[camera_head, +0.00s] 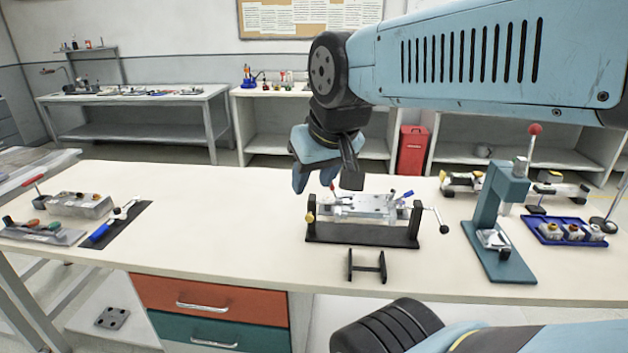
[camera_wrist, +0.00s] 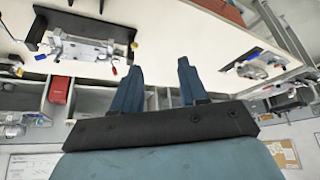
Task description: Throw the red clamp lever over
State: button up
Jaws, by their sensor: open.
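A silver clamping fixture (camera_head: 370,207) sits in a black stand with a crank on its right end, on the pale workbench. A small red lever tip (camera_head: 333,187) shows at the fixture's left end, partly hidden by my gripper; it also shows in the wrist view (camera_wrist: 115,71). A blue-tipped lever (camera_head: 407,194) is at the right end. My gripper (camera_head: 325,182) is open and empty above and behind the fixture's left end. In the wrist view its two fingers (camera_wrist: 160,68) are apart, with the fixture to their upper left. No contact with the lever is visible.
A teal press (camera_head: 493,220) with a red knob and a blue tray (camera_head: 564,230) stand right of the fixture. A black bracket (camera_head: 366,267) is at the bench's front. Tools on a dark mat (camera_head: 121,224) lie at left. The bench between mat and fixture is clear.

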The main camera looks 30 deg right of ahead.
jog(key=w, duration=0.1)
jog(key=n+g+h, duration=0.2)
jog(key=n+g, duration=0.3)
send_over(332, 188)
jog(key=a, duration=0.3)
notch_tip(332, 188, down, 5)
jog(key=d+f, duration=0.1)
jog(key=f, duration=0.3)
jog(key=d+f, duration=0.1)
jog(key=f, duration=0.4)
jog(key=w+d+f, duration=0.1)
jog(key=f, duration=0.3)
jog(key=shift+w+f, duration=0.1)
jog(key=shift+f, duration=0.05)
grip_shut()
